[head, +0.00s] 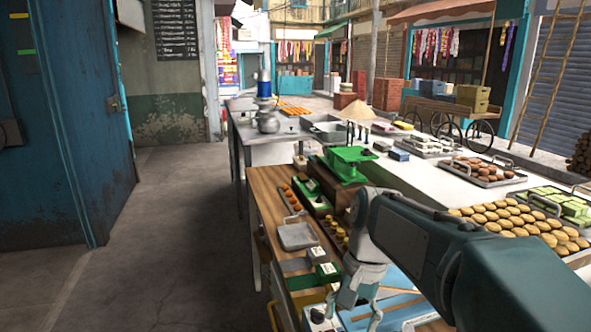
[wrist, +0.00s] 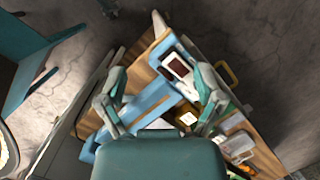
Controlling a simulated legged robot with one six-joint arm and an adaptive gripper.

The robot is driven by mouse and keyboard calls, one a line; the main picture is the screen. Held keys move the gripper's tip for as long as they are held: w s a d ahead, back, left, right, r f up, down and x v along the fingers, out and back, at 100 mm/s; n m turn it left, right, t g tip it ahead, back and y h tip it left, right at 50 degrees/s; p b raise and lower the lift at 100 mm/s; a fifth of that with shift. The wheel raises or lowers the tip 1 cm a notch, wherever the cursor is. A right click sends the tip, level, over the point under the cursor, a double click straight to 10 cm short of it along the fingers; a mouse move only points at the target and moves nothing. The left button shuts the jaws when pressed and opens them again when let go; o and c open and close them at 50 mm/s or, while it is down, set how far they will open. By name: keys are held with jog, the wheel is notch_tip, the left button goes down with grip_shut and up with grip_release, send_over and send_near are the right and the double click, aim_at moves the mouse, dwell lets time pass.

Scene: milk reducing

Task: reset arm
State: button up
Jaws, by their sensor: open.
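My arm reaches in from the lower right of the head view and bends down over the near end of a wooden counter (head: 268,185). My gripper (head: 345,318) hangs at the bottom of that view, partly cut off by the frame edge. In the wrist view my gripper (wrist: 160,92) has its two fingers spread wide with nothing between them. Below it lie the wooden counter top, a light blue piece (wrist: 155,103), a white device with a dark screen (wrist: 179,67) and a small white box (wrist: 187,119). I cannot tell whether the fingers touch anything.
A green scale (head: 346,160) stands on the counter beyond my arm. A grey tray (head: 297,236) and small goods lie on its left. Trays of round yellow sweets (head: 520,222) fill the right. The floor (head: 180,240) left of the counter is clear; a blue metal door (head: 60,130) stands farther left.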

jog(key=s+d+f+n+t+h, duration=0.1)
jog(key=s+d+n+t, duration=0.1)
jog(key=s, duration=0.4)
jog(key=s+d+f+n+t+h, duration=0.1)
jog(key=s+d+n+t, duration=0.2)
jog(key=s, duration=0.4)
jog(key=d+t, duration=0.1)
jog(key=t, duration=0.1)
jog(key=shift+s+t, duration=0.3)
